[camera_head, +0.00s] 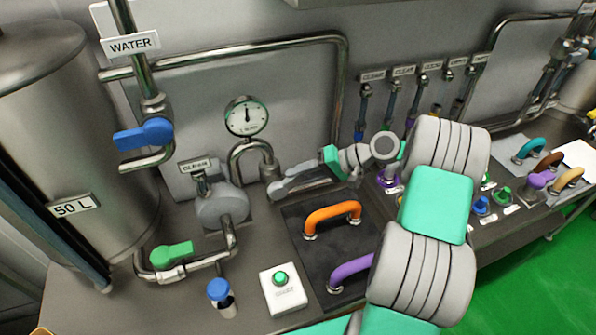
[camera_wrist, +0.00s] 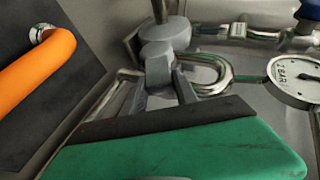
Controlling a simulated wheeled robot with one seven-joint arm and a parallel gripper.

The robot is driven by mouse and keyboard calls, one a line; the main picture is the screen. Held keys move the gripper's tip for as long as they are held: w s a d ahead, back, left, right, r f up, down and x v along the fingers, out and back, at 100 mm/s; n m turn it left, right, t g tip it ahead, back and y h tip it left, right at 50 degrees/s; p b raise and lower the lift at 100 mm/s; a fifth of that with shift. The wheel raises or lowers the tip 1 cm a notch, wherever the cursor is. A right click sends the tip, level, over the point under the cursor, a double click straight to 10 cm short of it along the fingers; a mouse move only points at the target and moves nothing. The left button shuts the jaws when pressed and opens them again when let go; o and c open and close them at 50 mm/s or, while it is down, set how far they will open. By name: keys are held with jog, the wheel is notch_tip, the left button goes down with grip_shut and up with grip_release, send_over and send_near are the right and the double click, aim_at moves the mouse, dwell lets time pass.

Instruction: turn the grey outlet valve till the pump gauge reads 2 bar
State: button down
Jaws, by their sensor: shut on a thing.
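The grey outlet valve (camera_head: 268,171) sits on the bent steel pipe below the pump gauge (camera_head: 246,117). My gripper (camera_head: 275,189) reaches it from the right. In the wrist view the fingers (camera_wrist: 160,92) close on the valve's grey handle (camera_wrist: 158,66); the fingers hide part of it. The gauge has a white dial, and its dark needle looks about upright in the head view. In the wrist view the gauge (camera_wrist: 297,78) is at the right edge, marked "2 BAR"; its exact reading is too small to tell.
The grey pump (camera_head: 222,208) stands left of the valve. A green valve handle (camera_head: 171,254) and a blue one (camera_head: 143,135) are farther left. A white button box (camera_head: 283,289) is in front.

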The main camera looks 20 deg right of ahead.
dwell(0.3)
jog(key=c, duration=1)
grip_release()
jog(key=shift+f, duration=0.1)
jog(key=shift+o, duration=0.2)
